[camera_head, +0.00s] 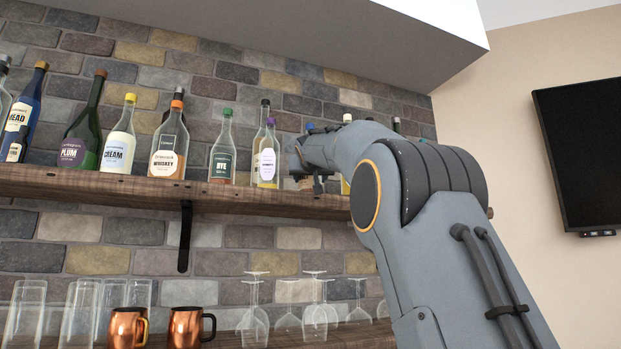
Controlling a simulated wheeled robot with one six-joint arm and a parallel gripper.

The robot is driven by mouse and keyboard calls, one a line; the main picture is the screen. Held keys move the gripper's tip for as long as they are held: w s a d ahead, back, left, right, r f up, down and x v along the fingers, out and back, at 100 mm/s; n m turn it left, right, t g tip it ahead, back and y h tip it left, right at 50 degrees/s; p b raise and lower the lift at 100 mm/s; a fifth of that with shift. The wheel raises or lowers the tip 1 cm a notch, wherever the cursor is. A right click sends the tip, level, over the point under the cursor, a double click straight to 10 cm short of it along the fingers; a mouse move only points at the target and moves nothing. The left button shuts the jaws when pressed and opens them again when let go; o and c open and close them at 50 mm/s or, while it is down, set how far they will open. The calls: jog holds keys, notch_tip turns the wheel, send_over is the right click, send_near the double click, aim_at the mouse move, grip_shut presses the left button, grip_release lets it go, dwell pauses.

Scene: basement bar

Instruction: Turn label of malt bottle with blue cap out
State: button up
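A blue cap (310,127) shows above my arm on the upper shelf, right of the bottle with the purple cap. The bottle under it is mostly hidden behind my wrist, so I cannot read its label or tell which way the label faces. My gripper (318,182) is at the shelf, in front of this bottle. Its fingers are small, dark and partly hidden. I cannot tell whether they are open or touching the bottle.
The upper shelf (120,189) holds a close row of bottles, including whiskey (169,150), rye (222,155) and a purple-capped bottle (267,160) just left of my gripper. More bottles stand behind my arm. Glasses and copper mugs (186,328) stand below. A wall screen (585,150) hangs at right.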

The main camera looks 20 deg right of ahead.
jog(key=shift+n+y+p, duration=0.5)
jog(key=shift+y+p, duration=0.2)
jog(key=shift+p, duration=0.05)
jog(key=shift+d+f+n+t+y, duration=0.1)
jog(key=shift+n+t+y, duration=0.3)
jog(key=shift+y, duration=0.2)
jog(key=shift+f+n+y+b, duration=0.1)
jog(key=shift+n+y+b, duration=0.2)
jog(key=shift+y+b, duration=0.2)
jog(key=shift+n+y, duration=0.3)
jog(key=shift+y, duration=0.2)
jog(key=o, duration=0.9)
jog(key=shift+r+m+h+p, duration=0.25)
jog(key=shift+m+h+p, duration=0.25)
jog(key=shift+h, duration=0.3)
